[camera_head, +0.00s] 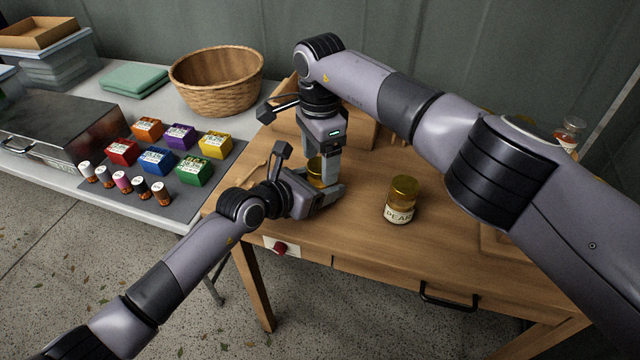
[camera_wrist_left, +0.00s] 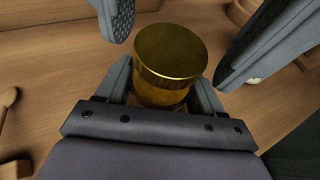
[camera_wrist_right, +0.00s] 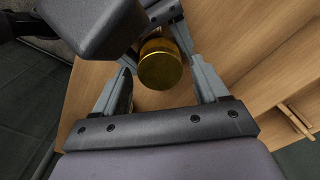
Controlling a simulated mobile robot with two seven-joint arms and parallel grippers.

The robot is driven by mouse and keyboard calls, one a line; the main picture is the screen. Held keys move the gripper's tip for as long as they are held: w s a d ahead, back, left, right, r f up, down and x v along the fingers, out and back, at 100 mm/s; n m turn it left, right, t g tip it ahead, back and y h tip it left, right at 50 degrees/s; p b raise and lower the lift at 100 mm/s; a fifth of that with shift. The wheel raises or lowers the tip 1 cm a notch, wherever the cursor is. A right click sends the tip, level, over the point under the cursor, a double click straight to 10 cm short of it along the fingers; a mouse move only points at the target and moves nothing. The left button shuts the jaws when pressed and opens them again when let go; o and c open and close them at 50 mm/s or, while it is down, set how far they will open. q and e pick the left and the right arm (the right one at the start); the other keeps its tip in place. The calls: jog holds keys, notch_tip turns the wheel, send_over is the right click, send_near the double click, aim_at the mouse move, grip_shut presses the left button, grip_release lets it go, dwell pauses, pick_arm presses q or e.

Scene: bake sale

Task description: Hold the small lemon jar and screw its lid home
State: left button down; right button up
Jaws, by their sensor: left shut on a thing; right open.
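The small jar with a gold lid (camera_wrist_left: 170,52) stands upright on the wooden table between the fingers of my left gripper (camera_head: 330,195), which is shut on it. In the head view only part of the jar (camera_head: 315,172) shows between the grippers, and its label is hidden. The gold lid (camera_wrist_right: 160,66) sits on the jar's top; I cannot tell how tight it is. My right gripper (camera_head: 322,160) points down over the jar. Its fingers (camera_wrist_right: 160,95) are open, apart from the lid on both sides.
A second gold-lidded jar labelled PEAR (camera_head: 401,200) stands to the right on the wooden table (camera_head: 350,235). A glass bottle (camera_head: 570,133) stands at far right.

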jog(key=c, duration=1.1)
jog(key=m, duration=0.5)
jog(key=shift+m, duration=0.3)
jog(key=m, duration=0.5)
jog(key=shift+m, duration=0.4)
jog(key=m, duration=0.3)
jog(key=shift+f, duration=0.1)
jog(key=m, duration=0.4)
jog(key=shift+m, duration=0.3)
jog(key=m, duration=0.4)
jog(key=shift+m, duration=0.3)
jog(key=m, duration=0.3)
jog(key=o, duration=1.2)
